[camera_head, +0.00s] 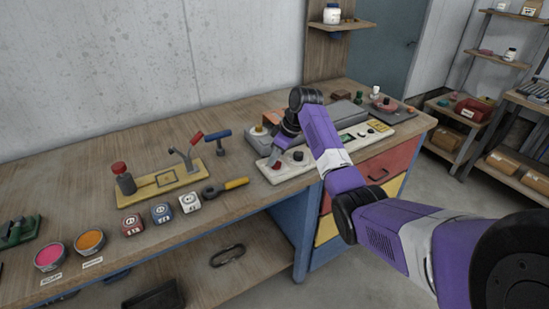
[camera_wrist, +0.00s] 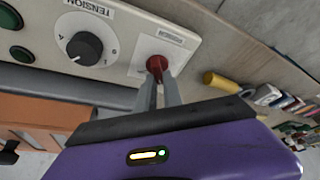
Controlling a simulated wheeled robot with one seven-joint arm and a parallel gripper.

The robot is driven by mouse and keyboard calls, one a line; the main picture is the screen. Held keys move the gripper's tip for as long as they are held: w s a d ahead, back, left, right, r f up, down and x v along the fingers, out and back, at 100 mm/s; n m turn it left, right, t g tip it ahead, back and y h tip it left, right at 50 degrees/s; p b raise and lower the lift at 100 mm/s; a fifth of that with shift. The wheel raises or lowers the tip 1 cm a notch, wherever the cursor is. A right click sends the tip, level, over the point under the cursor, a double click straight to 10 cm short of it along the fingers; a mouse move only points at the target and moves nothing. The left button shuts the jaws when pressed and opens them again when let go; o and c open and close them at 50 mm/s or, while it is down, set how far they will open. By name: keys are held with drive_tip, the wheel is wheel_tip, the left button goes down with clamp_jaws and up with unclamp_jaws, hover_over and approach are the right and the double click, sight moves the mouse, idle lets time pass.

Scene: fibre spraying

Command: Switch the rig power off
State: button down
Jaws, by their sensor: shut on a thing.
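The cream control panel (camera_head: 383,130) lies along the right part of the bench. A red knob (camera_wrist: 156,63) stands on a pale plate (camera_wrist: 170,48) of this panel; the small label beside it is too small to read. My gripper (camera_wrist: 159,79) has its two fingers close together at the red knob, shut on it. In the head view my gripper (camera_head: 274,157) comes down over the panel's left end, with the red knob (camera_head: 276,166) at its tips. Which way the knob is set cannot be told.
A black dial (camera_wrist: 84,48) marked TENSION and green buttons (camera_wrist: 10,17) are beside the red knob. A yellow-handled tool (camera_head: 232,184), several dice-like blocks (camera_head: 161,213) and a yellow fixture (camera_head: 165,181) lie to the left. Bare bench shows in front of the wall.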

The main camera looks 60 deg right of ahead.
sight(282, 169)
drive_tip(key=c, duration=1.5)
unclamp_jaws()
drive_tip(key=v, duration=0.8)
drive_tip(key=shift+b, duration=0.4)
drive_tip(key=shift+w, duration=0.15)
